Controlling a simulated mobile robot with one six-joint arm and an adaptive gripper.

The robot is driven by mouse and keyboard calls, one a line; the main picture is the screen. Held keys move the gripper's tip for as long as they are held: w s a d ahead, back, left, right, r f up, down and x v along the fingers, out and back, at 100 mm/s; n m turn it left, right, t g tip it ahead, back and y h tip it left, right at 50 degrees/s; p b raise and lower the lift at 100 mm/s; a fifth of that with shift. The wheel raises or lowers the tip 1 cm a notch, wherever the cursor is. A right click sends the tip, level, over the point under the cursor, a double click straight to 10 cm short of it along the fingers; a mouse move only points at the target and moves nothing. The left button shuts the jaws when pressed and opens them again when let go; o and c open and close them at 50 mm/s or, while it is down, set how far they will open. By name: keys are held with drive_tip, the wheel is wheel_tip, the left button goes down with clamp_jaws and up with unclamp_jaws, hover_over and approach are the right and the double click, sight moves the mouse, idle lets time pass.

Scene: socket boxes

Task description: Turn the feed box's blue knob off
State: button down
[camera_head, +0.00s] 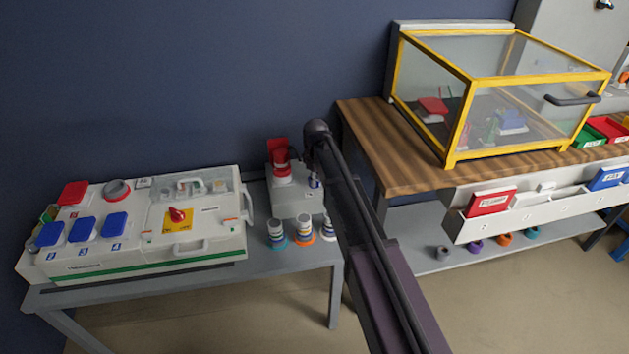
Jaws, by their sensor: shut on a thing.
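The grey feed box (290,204) stands at the right end of the low grey table, with a red socket (283,171) and a raised red lid (278,148) on it. A small white and blue part (315,181), perhaps the blue knob, shows at its right side, close to my arm. Its setting is too small to read. My gripper (295,154) is a small dark shape above the box, beside the lid's right edge. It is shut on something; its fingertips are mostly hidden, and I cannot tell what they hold.
A white box (215,227) with blue lids and a red-and-yellow switch fills the table's left. Several ringed plugs (304,228) stand before the feed box. A wooden bench (405,175) with a yellow-framed clear case (455,130) is at right. My arm crosses the view.

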drive_tip(key=shift+n, duration=0.5)
drive_tip(key=shift+a, duration=0.1)
drive_tip(key=c, duration=0.7)
unclamp_jaws()
